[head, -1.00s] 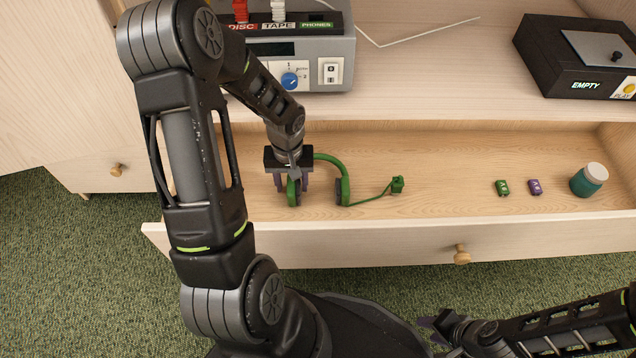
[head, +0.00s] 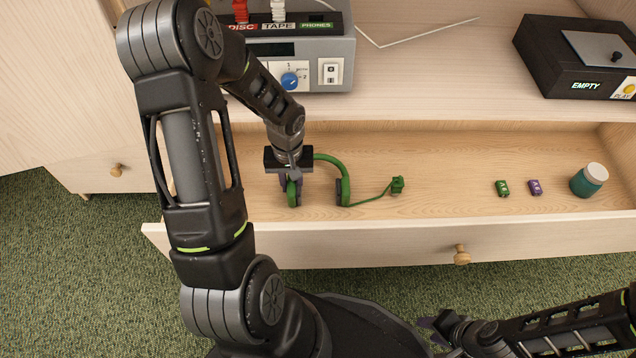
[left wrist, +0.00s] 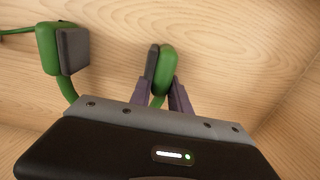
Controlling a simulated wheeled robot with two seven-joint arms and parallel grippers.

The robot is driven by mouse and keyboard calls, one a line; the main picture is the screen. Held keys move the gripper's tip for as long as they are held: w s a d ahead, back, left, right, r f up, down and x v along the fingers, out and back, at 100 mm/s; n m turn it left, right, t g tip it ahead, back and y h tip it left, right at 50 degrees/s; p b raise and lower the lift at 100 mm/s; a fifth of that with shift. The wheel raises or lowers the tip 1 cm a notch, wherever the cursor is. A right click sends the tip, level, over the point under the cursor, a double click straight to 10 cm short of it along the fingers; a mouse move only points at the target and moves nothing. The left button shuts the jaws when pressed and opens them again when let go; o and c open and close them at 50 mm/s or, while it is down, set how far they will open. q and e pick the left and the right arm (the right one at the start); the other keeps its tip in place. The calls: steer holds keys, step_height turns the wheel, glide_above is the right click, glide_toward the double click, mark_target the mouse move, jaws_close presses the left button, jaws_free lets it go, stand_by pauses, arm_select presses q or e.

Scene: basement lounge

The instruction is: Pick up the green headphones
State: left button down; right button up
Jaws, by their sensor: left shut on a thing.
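The green headphones (head: 345,180) lie in the open drawer (head: 440,160), with a green headband, dark ear pads and a thin green cord ending in a green plug (head: 397,185). My left gripper (head: 293,185) points down into the drawer and is shut on the left ear cup. In the left wrist view, the purple-grey fingers (left wrist: 162,95) stand on both sides of that ear cup (left wrist: 166,70), and the other ear cup (left wrist: 48,48) is free at the upper left. My right gripper (head: 430,325) is outside the drawer at the bottom; its fingers are too small to read.
A green and a purple small block (head: 535,187) and a teal jar (head: 588,181) with a pale lid sit at the drawer's right. A grey device (head: 310,70) and a black box (head: 570,60) stand on the shelf above.

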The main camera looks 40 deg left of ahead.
arm_select(q)
steer(key=shift+r, duration=0.1)
step_height(320, 180, up, 10)
steer(key=p, duration=0.4)
stand_by(0.8)
